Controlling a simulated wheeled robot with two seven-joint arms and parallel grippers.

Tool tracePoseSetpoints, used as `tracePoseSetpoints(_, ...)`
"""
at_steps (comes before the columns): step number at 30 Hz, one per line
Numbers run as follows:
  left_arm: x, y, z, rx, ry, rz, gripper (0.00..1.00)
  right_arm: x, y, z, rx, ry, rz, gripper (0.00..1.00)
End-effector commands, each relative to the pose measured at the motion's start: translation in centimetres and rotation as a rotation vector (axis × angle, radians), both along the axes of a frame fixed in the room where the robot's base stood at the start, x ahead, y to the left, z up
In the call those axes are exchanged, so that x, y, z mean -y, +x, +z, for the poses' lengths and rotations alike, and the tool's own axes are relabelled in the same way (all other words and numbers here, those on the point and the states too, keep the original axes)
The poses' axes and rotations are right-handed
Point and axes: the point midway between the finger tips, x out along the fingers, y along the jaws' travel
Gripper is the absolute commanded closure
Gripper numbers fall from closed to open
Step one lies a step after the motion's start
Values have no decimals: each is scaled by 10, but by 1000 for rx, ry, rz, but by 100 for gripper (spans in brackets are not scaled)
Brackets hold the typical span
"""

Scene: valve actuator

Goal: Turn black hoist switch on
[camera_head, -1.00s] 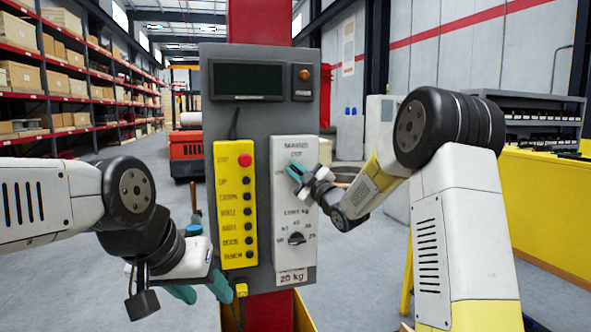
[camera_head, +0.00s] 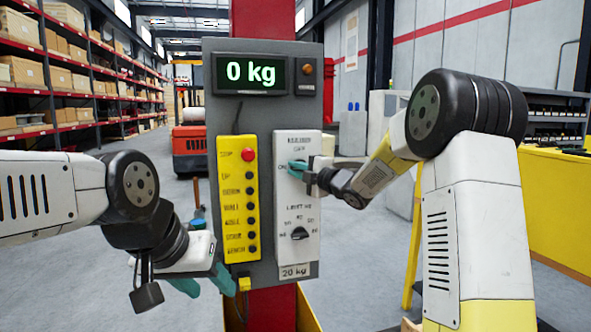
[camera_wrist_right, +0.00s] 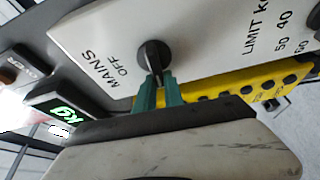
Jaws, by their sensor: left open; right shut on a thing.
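The black hoist switch (camera_wrist_right: 153,55) is a round knob on the white panel (camera_head: 284,205), by the words MAINS and OFF. In the head view it is mostly hidden by my right gripper (camera_head: 297,166). In the right wrist view the teal fingers of my right gripper (camera_wrist_right: 160,85) are shut on the knob's grip. The display (camera_head: 251,75) on the grey control box is lit and reads 0 kg in green. My left gripper (camera_head: 208,284) is open and empty, low and left of the box.
A yellow button pendant (camera_head: 237,200) with a red button on top hangs left of the white panel. A black limit knob (camera_head: 299,233) sits lower on the panel, above a 20 kg label (camera_head: 295,271). A red post (camera_head: 271,305) carries the box.

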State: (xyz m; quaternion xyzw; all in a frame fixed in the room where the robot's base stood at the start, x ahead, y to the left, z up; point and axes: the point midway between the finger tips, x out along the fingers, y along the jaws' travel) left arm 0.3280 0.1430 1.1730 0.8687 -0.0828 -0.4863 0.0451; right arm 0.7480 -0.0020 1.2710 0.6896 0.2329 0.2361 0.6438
Motion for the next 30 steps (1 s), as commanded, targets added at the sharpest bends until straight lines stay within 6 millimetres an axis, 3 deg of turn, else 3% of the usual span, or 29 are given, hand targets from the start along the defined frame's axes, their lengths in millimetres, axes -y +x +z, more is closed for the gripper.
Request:
tracePoseSetpoints(1, 0, 0, 0, 0, 0, 0, 51, 7, 2, -6, -10, -11, -14, 100)
tracePoseSetpoints(15, 0, 0, 0, 0, 0, 0, 51, 8, 3, -5, -4, -25, -16, 100)
tracePoseSetpoints(16, 0, 0, 0, 0, 0, 0, 51, 8, 3, -5, -5, -25, -17, 85)
tracePoseSetpoints(19, 0, 0, 0, 0, 0, 0, 51, 8, 3, -4, -4, -24, -17, 66)
tracePoseSetpoints(30, 0, 0, 0, 0, 0, 0, 51, 10, -3, -1, 2, -23, -12, 65)
